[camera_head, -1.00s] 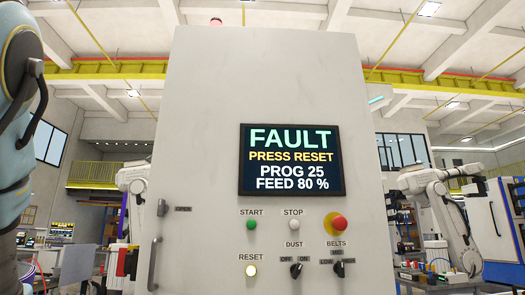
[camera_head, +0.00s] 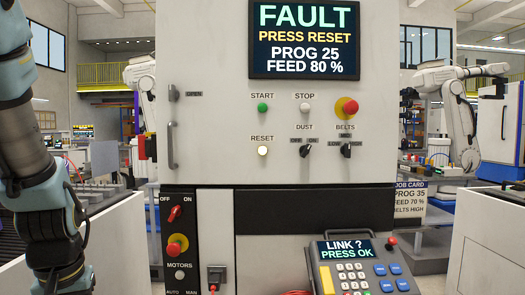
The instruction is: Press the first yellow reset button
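The RESET button (camera_head: 262,151) is a small, pale yellow, bright round button on the grey cabinet (camera_head: 205,130), under its RESET label and below the green START button (camera_head: 262,107). The screen (camera_head: 304,38) above reads FAULT, PRESS RESET, PROG 25, FEED 80 %. My arm hangs down at the left edge, well left of the button and apart from the cabinet's buttons. Its lower end runs out of the bottom of the picture, and my gripper's fingers do not show.
A red emergency knob (camera_head: 350,107), white STOP button (camera_head: 304,107), and DUST (camera_head: 305,151) and BELTS (camera_head: 346,151) selectors sit nearby. Below are a motor panel (camera_head: 179,225) and a keypad pendant (camera_head: 362,268) reading LINK ? PRESS OK. A job card (camera_head: 411,203) hangs right.

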